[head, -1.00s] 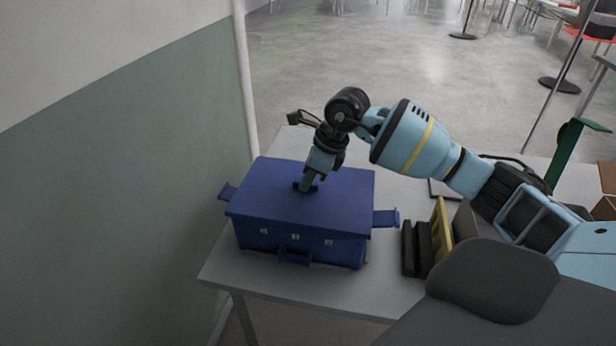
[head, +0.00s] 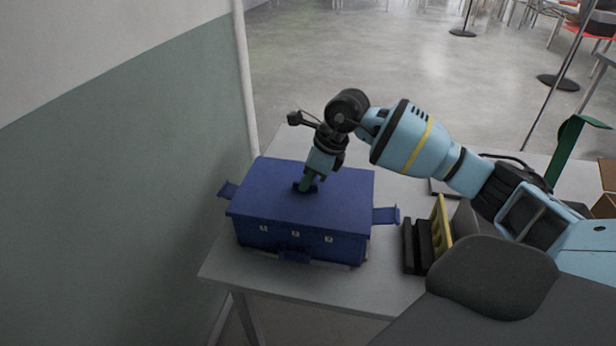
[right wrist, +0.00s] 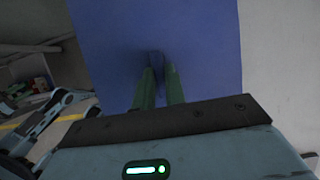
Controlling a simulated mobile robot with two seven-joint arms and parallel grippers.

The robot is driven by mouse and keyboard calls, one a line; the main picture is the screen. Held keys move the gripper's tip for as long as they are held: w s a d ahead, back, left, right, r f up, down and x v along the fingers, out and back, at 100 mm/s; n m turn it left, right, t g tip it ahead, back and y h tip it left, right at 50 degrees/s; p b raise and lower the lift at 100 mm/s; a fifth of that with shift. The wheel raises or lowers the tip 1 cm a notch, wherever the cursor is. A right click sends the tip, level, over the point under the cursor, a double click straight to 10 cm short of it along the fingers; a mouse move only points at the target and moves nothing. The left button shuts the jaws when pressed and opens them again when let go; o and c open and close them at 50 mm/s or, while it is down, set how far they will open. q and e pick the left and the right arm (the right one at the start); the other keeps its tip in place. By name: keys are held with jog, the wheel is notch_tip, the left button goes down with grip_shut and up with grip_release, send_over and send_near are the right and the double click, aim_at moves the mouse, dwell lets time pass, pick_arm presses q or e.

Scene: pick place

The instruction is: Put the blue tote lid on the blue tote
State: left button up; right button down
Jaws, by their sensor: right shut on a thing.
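The blue tote (head: 300,243) stands on the table near its left end, with a handle at each side. The blue tote lid (head: 335,189) lies over the tote's top and covers its opening; whether it is fully seated I cannot tell. My right gripper (head: 306,187) points down at the lid's middle and is shut on the small handle there. In the right wrist view the lid (right wrist: 200,40) fills the middle, and the green fingers (right wrist: 158,85) reach to its handle, which is dark and hard to make out. My left gripper is not in view.
The grey table (head: 330,285) has free room in front of the tote. Black and yellow items (head: 425,243) stand right of the tote. A green upright piece (head: 567,150) and a brown box (head: 607,190) are further right. A wall (head: 120,180) is close on the left.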

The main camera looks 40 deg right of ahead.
jog(key=c, duration=1.4)
grip_release()
jog(key=shift+r, duration=0.1)
